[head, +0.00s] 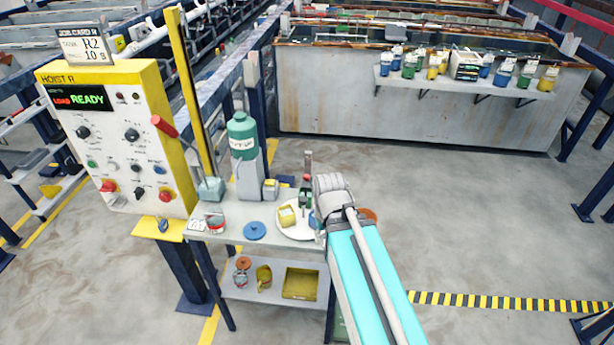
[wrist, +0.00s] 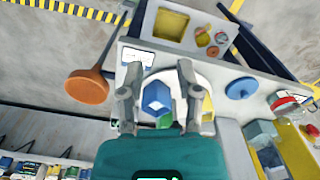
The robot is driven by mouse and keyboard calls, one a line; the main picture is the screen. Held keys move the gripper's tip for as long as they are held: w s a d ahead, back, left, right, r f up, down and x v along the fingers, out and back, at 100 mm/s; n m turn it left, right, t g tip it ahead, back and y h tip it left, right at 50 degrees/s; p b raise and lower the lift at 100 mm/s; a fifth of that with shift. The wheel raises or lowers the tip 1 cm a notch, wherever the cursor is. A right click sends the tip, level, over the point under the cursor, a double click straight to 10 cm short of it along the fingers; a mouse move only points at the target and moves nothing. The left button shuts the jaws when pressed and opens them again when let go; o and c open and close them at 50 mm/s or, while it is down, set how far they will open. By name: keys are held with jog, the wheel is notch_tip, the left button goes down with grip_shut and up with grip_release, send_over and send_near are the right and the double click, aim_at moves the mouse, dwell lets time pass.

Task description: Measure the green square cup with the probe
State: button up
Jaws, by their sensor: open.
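My gripper (wrist: 157,82) is open over the white round plate on the bench; it also shows from behind in the head view (head: 330,190). In the head view a small green object (head: 305,198) stands at the plate's back edge, beside a yellow cup (head: 287,216). An upright slim grey and red piece (head: 308,162) rises above the green object. I cannot tell whether it is the probe.
An orange disc with a handle (wrist: 87,87) sticks out past the bench edge. A blue disc (head: 254,230), a green bottle (head: 242,135) and a control panel (head: 120,135) stand left. A lower shelf holds a yellow tray (head: 300,284). A far shelf holds several coloured pots (head: 433,66).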

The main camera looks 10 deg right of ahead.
aim_at(307, 176)
jog(key=w+d+r+n+t+y+p, duration=0.1)
jog(key=w+d+r+n+t+p, duration=0.1)
jog(key=w, duration=1)
jog(key=w+d+r+n+t+y+p, duration=0.1)
jog(key=w+r+n+p, duration=0.4)
jog(key=w, duration=0.8)
notch_tip(307, 176, up, 3)
jog(key=shift+d+r+t+y+p, duration=0.2)
jog(key=shift+d+t+y+p, duration=0.2)
jog(key=shift+p, duration=0.6)
jog(key=shift+f, duration=0.1)
jog(key=b+x, duration=1.2)
jog(key=x, duration=0.1)
jog(key=shift+f+b, duration=0.3)
jog(key=shift+b, duration=0.05)
grip_shut()
